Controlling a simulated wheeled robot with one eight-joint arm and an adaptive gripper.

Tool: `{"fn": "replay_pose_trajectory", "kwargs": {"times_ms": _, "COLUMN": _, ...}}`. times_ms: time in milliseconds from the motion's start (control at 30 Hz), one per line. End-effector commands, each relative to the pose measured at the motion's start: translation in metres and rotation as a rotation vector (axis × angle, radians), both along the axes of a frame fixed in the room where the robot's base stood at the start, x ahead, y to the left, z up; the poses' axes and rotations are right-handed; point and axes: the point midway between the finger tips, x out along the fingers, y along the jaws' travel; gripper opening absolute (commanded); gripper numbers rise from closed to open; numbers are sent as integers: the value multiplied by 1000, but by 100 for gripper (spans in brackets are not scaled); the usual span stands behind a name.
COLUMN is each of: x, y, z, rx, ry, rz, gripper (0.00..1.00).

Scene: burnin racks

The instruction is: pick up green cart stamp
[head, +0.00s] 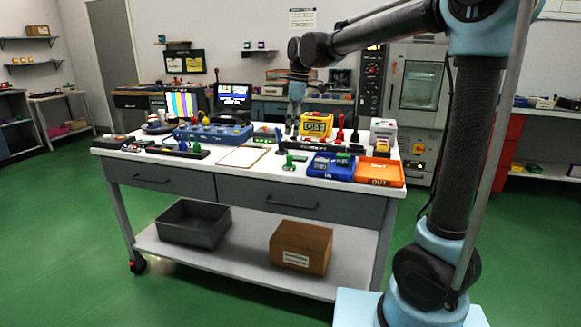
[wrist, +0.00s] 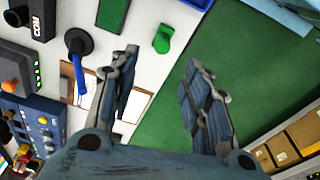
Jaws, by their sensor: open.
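A green stamp (head: 289,163) stands near the front edge of the white cart top (head: 225,178), right of a clipboard. In the wrist view a green stamp (wrist: 163,38) shows beyond my fingertips, on the white top close to its edge with the green floor. My gripper (head: 295,112) hangs above the cart in the head view, pointing down. In the wrist view my gripper (wrist: 161,62) has its two fingers spread wide with nothing between them. The stamp looks clear of the fingers and below them.
A blue IN tray (head: 330,166) and an orange OUT tray (head: 379,172) stand right of the stamp. A yellow box (head: 316,124) stands behind. A blue control box (head: 212,133) is left of the clipboard (head: 243,157).

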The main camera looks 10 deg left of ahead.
Motion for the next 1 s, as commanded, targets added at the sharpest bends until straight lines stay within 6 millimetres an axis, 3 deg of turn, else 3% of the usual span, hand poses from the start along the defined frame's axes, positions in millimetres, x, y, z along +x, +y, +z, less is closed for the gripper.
{"fn": "replay_pose_trajectory", "kwargs": {"times_ms": 300, "x": -1, "y": 6, "z": -53, "rx": 0, "ry": 0, "rz": 0, "gripper": 44}}
{"fn": "replay_pose_trajectory", "kwargs": {"times_ms": 633, "x": -2, "y": 9, "z": -76, "rx": 0, "ry": 0, "rz": 0, "gripper": 44}}
{"fn": "replay_pose_trajectory", "kwargs": {"times_ms": 1000, "x": -4, "y": 13, "z": -117, "rx": 0, "ry": 0, "rz": -1, "gripper": 44}}
